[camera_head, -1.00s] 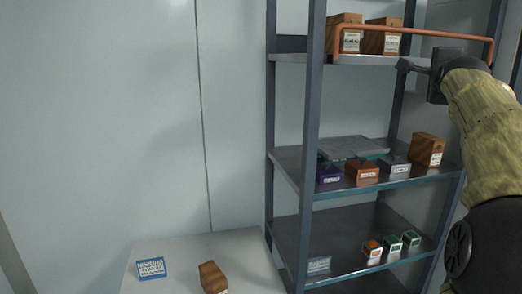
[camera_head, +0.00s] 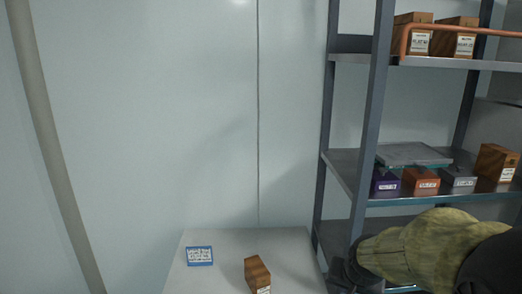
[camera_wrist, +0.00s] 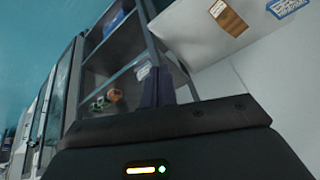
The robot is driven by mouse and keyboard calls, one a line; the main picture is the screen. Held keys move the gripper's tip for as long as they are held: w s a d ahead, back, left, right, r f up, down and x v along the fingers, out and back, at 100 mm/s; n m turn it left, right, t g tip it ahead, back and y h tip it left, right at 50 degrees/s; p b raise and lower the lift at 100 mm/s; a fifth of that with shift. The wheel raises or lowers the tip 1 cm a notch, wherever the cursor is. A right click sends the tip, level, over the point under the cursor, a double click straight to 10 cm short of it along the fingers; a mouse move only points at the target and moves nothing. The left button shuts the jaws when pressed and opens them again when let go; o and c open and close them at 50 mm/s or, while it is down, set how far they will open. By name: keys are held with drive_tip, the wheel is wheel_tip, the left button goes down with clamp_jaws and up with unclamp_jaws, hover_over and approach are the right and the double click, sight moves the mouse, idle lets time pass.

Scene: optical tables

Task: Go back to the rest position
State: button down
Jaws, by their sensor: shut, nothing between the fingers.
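My gripper (camera_head: 345,276) is low at the bottom of the head view, in front of the shelf rack's left post and just right of the white table. Its fingers are dark and hard to make out there. In the wrist view the fingers (camera_wrist: 158,88) stand close together, shut with nothing between them. My arm, in a yellow-green cover, reaches in from the lower right and hides most of the lower shelf.
The rack's middle shelf (camera_head: 345,170) holds a purple box (camera_head: 385,183), an orange-brown box (camera_head: 421,181), a grey box (camera_head: 459,178) and a wooden box (camera_head: 496,163). Wooden boxes (camera_head: 412,36) stand on top.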

drive_tip(key=s+a+f+n+g, duration=0.1)
drive_tip(key=s+a+f+n, duration=0.1)
drive_tip(key=s, duration=0.3)
drive_tip(key=s+a+f+n+g, duration=0.2)
drive_tip(key=s+f, duration=0.3)
drive_tip(key=shift+s+a+n+y, duration=0.25)
drive_tip(key=shift+n+y, duration=0.05)
drive_tip(key=shift+w, duration=0.2)
